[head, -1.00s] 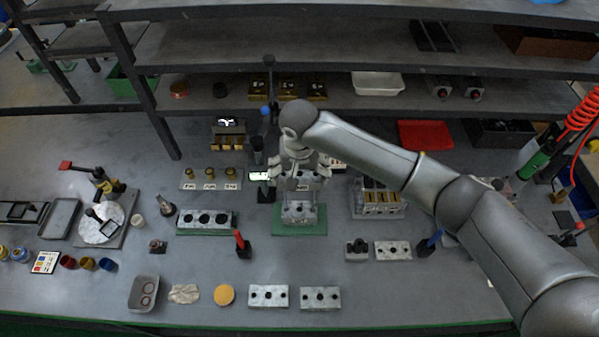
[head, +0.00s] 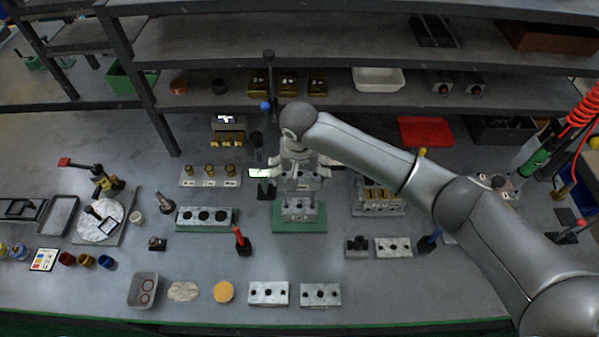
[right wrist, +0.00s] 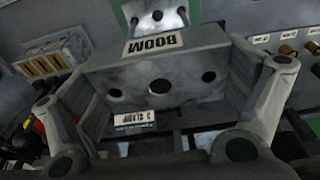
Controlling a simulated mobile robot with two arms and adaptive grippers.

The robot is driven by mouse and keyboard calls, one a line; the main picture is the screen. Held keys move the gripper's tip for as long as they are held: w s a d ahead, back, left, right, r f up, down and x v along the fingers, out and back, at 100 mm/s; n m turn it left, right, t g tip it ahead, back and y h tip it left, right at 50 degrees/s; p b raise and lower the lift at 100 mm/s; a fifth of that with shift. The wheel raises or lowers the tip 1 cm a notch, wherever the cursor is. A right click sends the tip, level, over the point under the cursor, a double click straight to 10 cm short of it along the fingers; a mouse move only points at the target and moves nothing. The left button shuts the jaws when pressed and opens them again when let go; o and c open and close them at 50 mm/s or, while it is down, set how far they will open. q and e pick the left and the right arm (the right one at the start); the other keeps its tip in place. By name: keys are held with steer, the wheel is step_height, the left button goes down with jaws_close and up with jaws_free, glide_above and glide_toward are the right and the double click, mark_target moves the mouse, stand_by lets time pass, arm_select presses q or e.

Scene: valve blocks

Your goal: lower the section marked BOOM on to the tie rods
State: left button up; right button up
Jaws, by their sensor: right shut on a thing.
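The grey metal section marked BOOM (right wrist: 160,75) has round holes in its face and a label on its upper edge. My right gripper (head: 298,176) is shut on it, with a finger at each end, also in the right wrist view (right wrist: 168,88). In the head view the section (head: 302,184) is partly hidden by the gripper. A similar grey block (head: 299,210) sits on a green base (head: 300,225) just nearer than the held section. Block and base also show at the top of the right wrist view. My left gripper is not in view.
A block with three dark holes (head: 204,216) stands left of the green base. A red-handled tool (head: 241,240) stands at front left. Two loose blocks (head: 268,293) (head: 320,294) lie near the front edge.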

mark_target(299, 174)
steer(key=shift+f+b, duration=1.9)
steer(key=shift+f, duration=2.25)
steer(key=o, duration=1)
steer(key=r, duration=0.4)
steer(key=s+r, duration=0.1)
steer(key=r, duration=0.7)
steer(key=shift+s, duration=0.4)
steer(key=shift+s+f, duration=0.1)
